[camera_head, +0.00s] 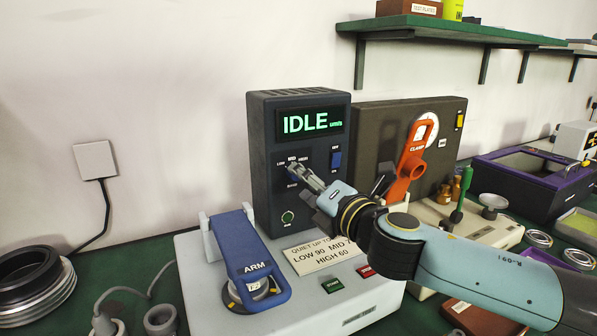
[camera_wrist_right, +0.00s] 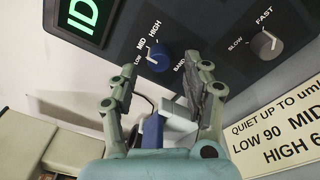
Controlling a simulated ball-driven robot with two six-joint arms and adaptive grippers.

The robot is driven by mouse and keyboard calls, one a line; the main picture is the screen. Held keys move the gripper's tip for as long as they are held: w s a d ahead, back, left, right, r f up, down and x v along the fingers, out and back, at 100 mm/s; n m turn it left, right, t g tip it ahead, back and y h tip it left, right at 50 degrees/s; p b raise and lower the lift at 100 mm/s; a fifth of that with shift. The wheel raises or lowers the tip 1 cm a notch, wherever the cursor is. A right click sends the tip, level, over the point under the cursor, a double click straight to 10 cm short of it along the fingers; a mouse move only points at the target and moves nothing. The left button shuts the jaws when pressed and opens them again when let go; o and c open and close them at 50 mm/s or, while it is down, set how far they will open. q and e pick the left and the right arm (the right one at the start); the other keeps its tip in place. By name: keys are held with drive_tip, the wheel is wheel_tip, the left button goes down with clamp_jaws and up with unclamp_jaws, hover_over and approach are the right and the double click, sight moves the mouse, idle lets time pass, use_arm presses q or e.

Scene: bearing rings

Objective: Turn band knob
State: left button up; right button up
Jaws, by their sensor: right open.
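The band knob (camera_wrist_right: 158,57) is a small round dark-blue knob on the dark front panel, with LOW, MID and HIGH marked around it; its white pointer line looks to be near MID. My right gripper (camera_wrist_right: 163,76) is open, with its two fingers spread to either side below the knob in the wrist view and nothing held. In the head view my right gripper (camera_head: 294,172) is in front of the panel of the dark instrument (camera_head: 262,130) and largely hides the knob. Whether the fingertips touch the panel I cannot tell. My left gripper is not in view.
The instrument's display (camera_head: 310,123) reads IDLE. A SLOW–FAST knob (camera_wrist_right: 265,45) is on the same panel. A blue ARM lever (camera_head: 250,258), a label plate (camera_head: 322,254) and green and red buttons are on the pale base below. An orange CLAMP lever (camera_head: 408,165) stands to the right.

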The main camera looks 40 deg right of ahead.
drive_tip(key=shift+x, duration=1.4)
clamp_jaws()
